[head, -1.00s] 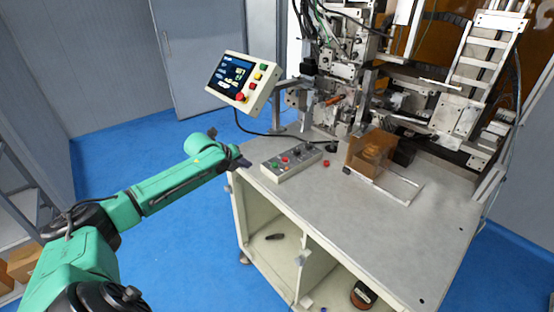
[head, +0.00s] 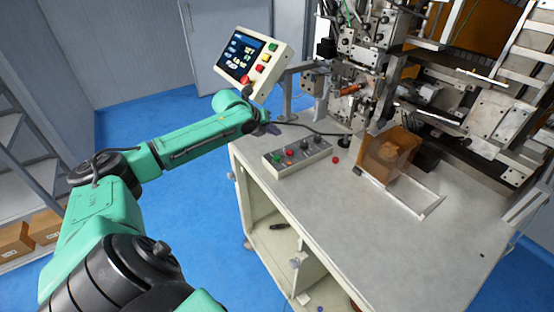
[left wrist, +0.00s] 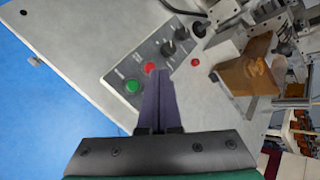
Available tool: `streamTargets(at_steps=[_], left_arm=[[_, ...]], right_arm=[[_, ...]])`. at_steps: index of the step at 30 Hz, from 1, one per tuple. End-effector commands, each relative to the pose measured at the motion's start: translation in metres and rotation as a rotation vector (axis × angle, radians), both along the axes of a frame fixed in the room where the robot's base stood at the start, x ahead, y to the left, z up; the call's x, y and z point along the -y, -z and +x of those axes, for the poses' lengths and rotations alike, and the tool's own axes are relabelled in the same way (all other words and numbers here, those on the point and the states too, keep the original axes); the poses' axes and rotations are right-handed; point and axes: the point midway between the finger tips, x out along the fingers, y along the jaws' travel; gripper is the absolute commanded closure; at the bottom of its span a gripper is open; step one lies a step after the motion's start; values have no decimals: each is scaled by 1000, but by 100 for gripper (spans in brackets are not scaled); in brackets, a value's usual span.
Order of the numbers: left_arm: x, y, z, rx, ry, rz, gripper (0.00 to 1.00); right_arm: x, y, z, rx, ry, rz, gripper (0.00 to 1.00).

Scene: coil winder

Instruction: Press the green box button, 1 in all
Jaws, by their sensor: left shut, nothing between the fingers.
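The grey control box (head: 298,156) lies on the table's left part, with a row of buttons and knobs on its top. Its green button (head: 279,158) is at the left end, beside a red one. In the left wrist view the green button (left wrist: 132,86) shows just left of my fingers, uncovered. My left gripper (head: 272,128) is beyond the box and to its left, apart from it in the head view. Its dark fingers (left wrist: 160,75) are shut and empty, and in the left wrist view they overlap part of the box. My right gripper is out of view.
A tilted touch panel (head: 250,63) with its own coloured buttons stands just behind my left gripper. A small red cap (head: 336,160) lies right of the box, near an orange-brown transparent cover (head: 388,155). The winding machine fills the back. The front table top (head: 340,220) is clear.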

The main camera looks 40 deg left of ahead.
Motion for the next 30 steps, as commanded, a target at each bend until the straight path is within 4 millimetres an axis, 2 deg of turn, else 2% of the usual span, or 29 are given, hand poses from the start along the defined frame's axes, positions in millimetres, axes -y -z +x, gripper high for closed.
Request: streamTargets(at_steps=[1,6,11,18,30], left_arm=[[0,13,0,-1,1,0,100],[0,38,0,0,0,0,100],[0,61,0,1,1,-1,100],[0,78,0,-1,-1,1,100],[0,78,0,0,0,0,100]], right_arm=[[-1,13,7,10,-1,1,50],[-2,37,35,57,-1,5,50],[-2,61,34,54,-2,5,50],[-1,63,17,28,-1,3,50],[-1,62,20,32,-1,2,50]])
